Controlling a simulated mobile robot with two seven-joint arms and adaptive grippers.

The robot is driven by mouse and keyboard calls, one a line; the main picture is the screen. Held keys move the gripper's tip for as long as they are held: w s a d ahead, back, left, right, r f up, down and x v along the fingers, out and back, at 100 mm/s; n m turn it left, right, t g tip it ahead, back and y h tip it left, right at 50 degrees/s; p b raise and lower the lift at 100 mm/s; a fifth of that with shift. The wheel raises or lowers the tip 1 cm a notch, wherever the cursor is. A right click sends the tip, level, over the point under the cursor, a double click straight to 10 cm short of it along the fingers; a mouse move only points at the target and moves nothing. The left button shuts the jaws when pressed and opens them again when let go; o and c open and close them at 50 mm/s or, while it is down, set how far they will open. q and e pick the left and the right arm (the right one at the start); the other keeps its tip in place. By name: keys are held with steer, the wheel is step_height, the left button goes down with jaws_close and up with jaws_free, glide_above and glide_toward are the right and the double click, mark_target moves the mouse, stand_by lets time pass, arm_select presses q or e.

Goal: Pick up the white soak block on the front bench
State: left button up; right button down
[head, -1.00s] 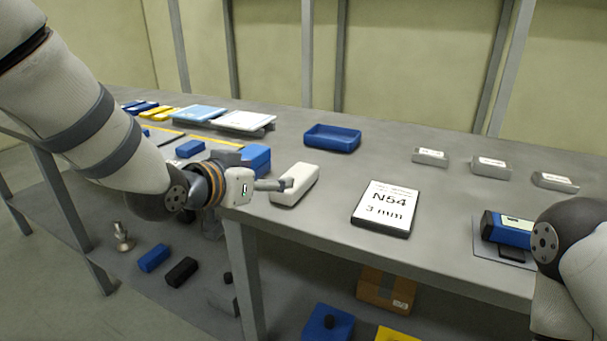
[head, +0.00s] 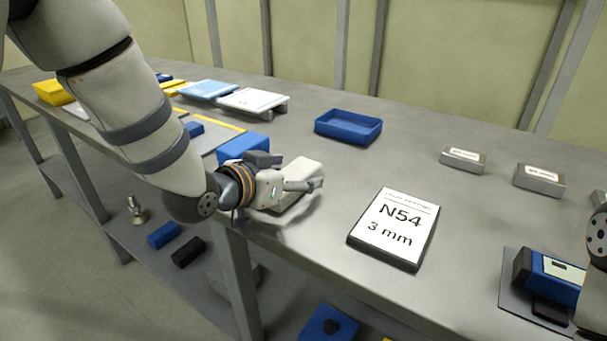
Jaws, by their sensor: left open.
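The white soak block (head: 302,172) lies on the front bench (head: 290,232) near its front edge. My left gripper (head: 316,186) is open and reaches over the block from the left, hiding much of it. I cannot tell whether the fingers touch the block. My right arm shows only in part at the right edge, and its gripper is out of the picture.
A black-framed N54 3 mm sign (head: 394,228) lies right of the block. A blue tray (head: 348,127) stands behind, and a blue box (head: 243,148) is just left. Metal blocks (head: 463,159) and a blue device (head: 548,278) are at the right. Bare bench lies between block and tray.

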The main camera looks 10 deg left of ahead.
arm_select(q)
steer(key=shift+s+a, duration=0.15)
steer(key=shift+s, duration=0.1)
steer(key=c, duration=1.2)
steer(key=shift+c, duration=0.2)
step_height(320, 180, up, 3)
steer(key=shift+w+f, duration=0.1)
steer(key=a+r, duration=1)
steer(key=a, duration=0.4)
steer(key=shift+s, duration=0.4)
